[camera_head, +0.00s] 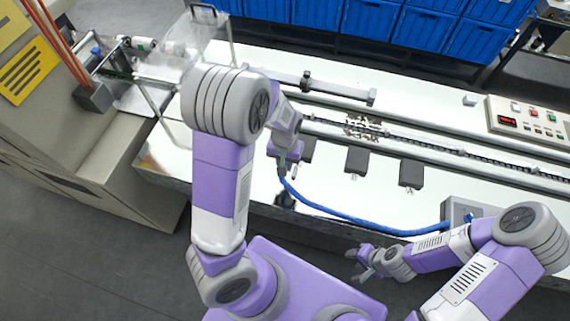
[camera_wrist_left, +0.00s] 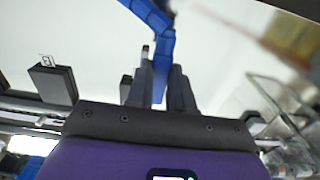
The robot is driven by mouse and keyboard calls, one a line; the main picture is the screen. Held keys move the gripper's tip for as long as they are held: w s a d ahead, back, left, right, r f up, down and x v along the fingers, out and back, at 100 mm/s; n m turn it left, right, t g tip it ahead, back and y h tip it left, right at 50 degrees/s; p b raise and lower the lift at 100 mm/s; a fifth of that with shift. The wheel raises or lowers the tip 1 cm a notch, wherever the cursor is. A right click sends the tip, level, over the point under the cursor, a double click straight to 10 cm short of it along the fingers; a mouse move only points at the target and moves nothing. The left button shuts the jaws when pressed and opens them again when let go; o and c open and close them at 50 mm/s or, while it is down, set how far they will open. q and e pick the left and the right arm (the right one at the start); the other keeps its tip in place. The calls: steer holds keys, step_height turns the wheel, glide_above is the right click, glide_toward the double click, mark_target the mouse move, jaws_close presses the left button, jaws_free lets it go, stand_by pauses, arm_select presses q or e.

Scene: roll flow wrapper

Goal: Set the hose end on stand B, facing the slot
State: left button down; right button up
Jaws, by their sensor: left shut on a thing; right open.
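My left gripper (camera_head: 284,168) is shut on the end of a blue hose (camera_head: 345,216) above the bench. The left wrist view shows the blue hose (camera_wrist_left: 152,18) passing between the fingers (camera_wrist_left: 160,90); the tip is largely hidden there. Three dark stands rise by the rail: a left one (camera_head: 306,150) beside the gripper, a middle one (camera_head: 357,160) and a right one (camera_head: 411,173). In the left wrist view, a stand marked B (camera_wrist_left: 55,82) is left of the fingers, apart from them. My right gripper (camera_head: 362,262) is open and empty, in front of the bench.
The hose runs right to a grey box (camera_head: 459,212) at the bench's front edge. A conveyor rail (camera_head: 400,138) crosses the bench behind the stands. A control panel (camera_head: 528,118) stands at right, a clear guard (camera_head: 205,40) at back left. Blue crates (camera_head: 425,28) line the back.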

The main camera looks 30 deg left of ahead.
arm_select(q)
steer(key=shift+f+b, duration=1.15)
steer(key=shift+f, duration=0.5)
steer(key=shift+r, duration=0.1)
steer(key=shift+w+d, duration=0.15)
steer(key=shift+w, duration=0.05)
steer(key=shift+w+d+p, duration=1.05)
steer(key=shift+w+d, duration=8.25)
steer(key=shift+d, duration=0.1)
